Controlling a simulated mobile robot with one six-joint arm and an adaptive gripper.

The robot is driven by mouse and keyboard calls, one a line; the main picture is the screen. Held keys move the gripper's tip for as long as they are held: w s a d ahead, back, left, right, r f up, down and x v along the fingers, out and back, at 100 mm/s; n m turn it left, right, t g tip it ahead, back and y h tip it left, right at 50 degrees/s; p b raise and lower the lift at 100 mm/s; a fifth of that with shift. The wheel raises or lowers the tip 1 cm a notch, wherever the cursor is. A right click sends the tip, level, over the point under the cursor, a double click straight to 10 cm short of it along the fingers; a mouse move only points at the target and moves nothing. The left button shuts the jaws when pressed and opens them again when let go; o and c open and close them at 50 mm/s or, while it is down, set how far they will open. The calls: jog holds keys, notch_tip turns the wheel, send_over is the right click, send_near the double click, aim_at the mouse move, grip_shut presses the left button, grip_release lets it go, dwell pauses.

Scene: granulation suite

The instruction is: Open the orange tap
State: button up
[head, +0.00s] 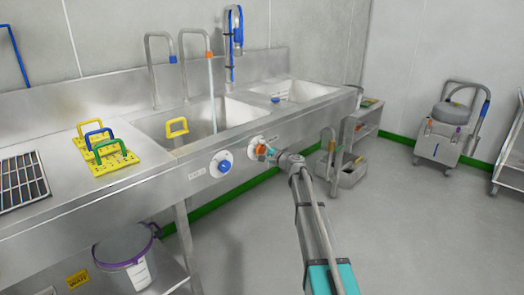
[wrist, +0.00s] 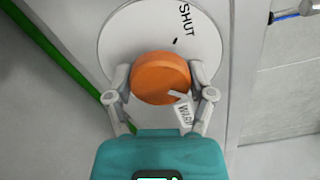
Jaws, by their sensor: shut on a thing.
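The orange tap is a round orange knob (wrist: 160,78) on a white dial plate (wrist: 118,40) on the sink's front panel. The knob also shows in the head view (head: 261,149). My gripper (wrist: 160,73) is shut on the orange knob, one finger on each side. The dial reads "SHUT" at its upper right, with a small dark mark nearby. A white pointer (wrist: 178,95) shows at the knob's lower right, beside a partly hidden label. In the head view, a pale blue stream (head: 212,95) runs from the orange-tipped spout (head: 209,55) down into the basin.
A blue knob (head: 224,166) is on the same panel to the left. A blue-tipped spout (head: 172,60) stands beside the orange-tipped one. Yellow plates with coloured handles (head: 110,158) lie on the counter. A purple-rimmed bucket (head: 128,262) is below.

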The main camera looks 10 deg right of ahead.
jog(key=shift+w+m, duration=0.2)
jog(key=shift+m, duration=0.1)
jog(key=o, duration=1.1)
jog(key=shift+s, duration=0.1)
jog(key=shift+s, duration=0.1)
jog(key=shift+s+d, duration=0.3)
jog(key=shift+s, duration=0.1)
jog(key=v, duration=1.1)
